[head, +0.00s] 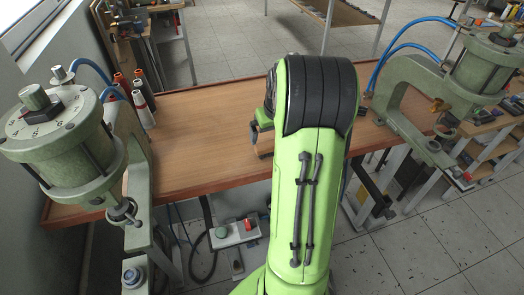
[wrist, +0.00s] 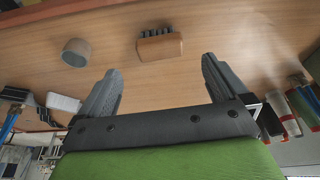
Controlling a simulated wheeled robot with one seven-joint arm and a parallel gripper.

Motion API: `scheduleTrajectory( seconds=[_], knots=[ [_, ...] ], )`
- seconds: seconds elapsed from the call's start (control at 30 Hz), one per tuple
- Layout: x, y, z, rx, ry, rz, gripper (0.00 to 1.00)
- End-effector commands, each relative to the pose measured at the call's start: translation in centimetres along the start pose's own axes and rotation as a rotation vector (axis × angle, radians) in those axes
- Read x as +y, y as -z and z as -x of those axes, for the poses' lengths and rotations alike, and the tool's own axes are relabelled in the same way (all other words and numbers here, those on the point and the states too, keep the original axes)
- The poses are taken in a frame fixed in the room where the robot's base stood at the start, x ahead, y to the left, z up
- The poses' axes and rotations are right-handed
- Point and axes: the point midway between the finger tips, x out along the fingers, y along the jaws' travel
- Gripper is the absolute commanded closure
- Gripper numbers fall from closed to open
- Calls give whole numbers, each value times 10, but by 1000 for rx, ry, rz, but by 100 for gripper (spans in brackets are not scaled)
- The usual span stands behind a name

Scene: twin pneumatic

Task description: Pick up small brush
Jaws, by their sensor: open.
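A small wooden block with dark tufts along its upper edge, which looks like the small brush (wrist: 160,48), lies on the wooden tabletop in the wrist view. My gripper (wrist: 160,64) is open and empty. Its two dark fingers are spread wide, and the brush shows between and beyond their tips, apart from both. I cannot tell the exact height of the fingers above the table. In the head view my green arm hides most of the gripper and the middle of the table, and I cannot make out the brush clearly there.
Green pneumatic presses stand at the left (head: 70,150) and right (head: 425,90) of the wooden table (head: 200,120). The tabletop around the brush looks clear.

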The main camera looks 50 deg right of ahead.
Motion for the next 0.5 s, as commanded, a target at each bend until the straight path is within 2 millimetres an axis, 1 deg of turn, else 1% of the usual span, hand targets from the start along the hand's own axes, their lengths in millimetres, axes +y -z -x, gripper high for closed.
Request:
scheduleTrajectory(
  seconds=[0.03,0.1,0.33,0.5],
  knots=[
    [0,-2,-16,-5,3,0,0],
    [0,-2,-32,-4,1,0,0],
    [0,1,-61,-2,0,1,0],
    [0,3,-93,-3,1,0,0]
  ],
)
